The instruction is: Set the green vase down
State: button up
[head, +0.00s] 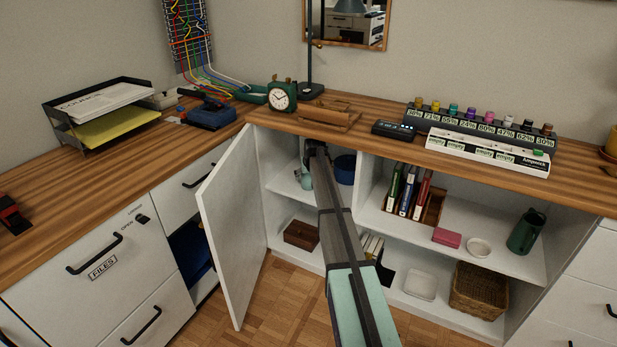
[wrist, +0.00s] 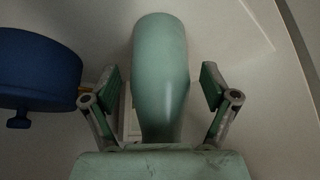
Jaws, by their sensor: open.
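The pale green vase (wrist: 160,70) fills the middle of the wrist view. In the head view, a part of it (head: 306,180) shows on the upper shelf of the open left cabinet compartment, partly hidden by my arm. My gripper (wrist: 160,88) is open, with one finger on each side of the vase and a visible gap on both sides. In the head view my gripper (head: 315,150) is a dark shape under the desk edge. The vase's base contact is hidden.
A blue lidded pot (wrist: 38,70) stands close beside the vase; it also shows in the head view (head: 344,168). The cabinet door (head: 232,225) is swung open at left. Books (head: 408,190), a pink box (head: 447,237) and a dark green jug (head: 526,232) occupy the right shelf.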

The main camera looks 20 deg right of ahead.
jog(key=shift+s+r, duration=0.15)
jog(key=shift+r, duration=0.2)
jog(key=s+a+p, duration=0.2)
jog(key=s, duration=1)
jog(key=shift+a+r+p, duration=0.2)
jog(key=shift+a+p, duration=0.1)
jog(key=shift+p, duration=0.05)
